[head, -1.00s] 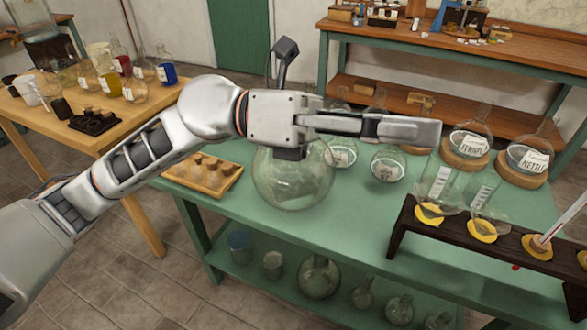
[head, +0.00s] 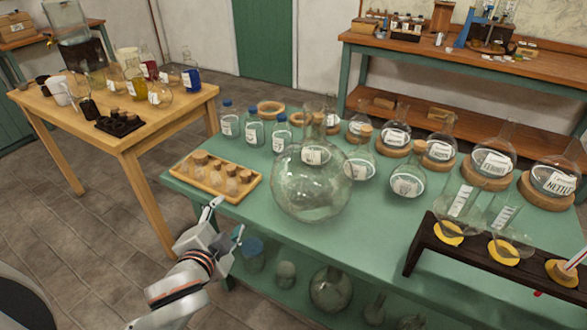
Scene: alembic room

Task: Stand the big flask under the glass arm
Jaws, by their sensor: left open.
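The big flask (head: 312,190), a large round clear glass vessel with a narrow neck, stands upright on the green table (head: 380,240) near its front edge. My left gripper (head: 228,217) is open and empty. In the picture it is below and left of the flask, apart from it, by the table's front left corner. My right gripper is not in view. I cannot pick out the glass arm for certain in the head view.
A dark rack (head: 480,262) with funnels is at the right. Wooden tables stand behind and left.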

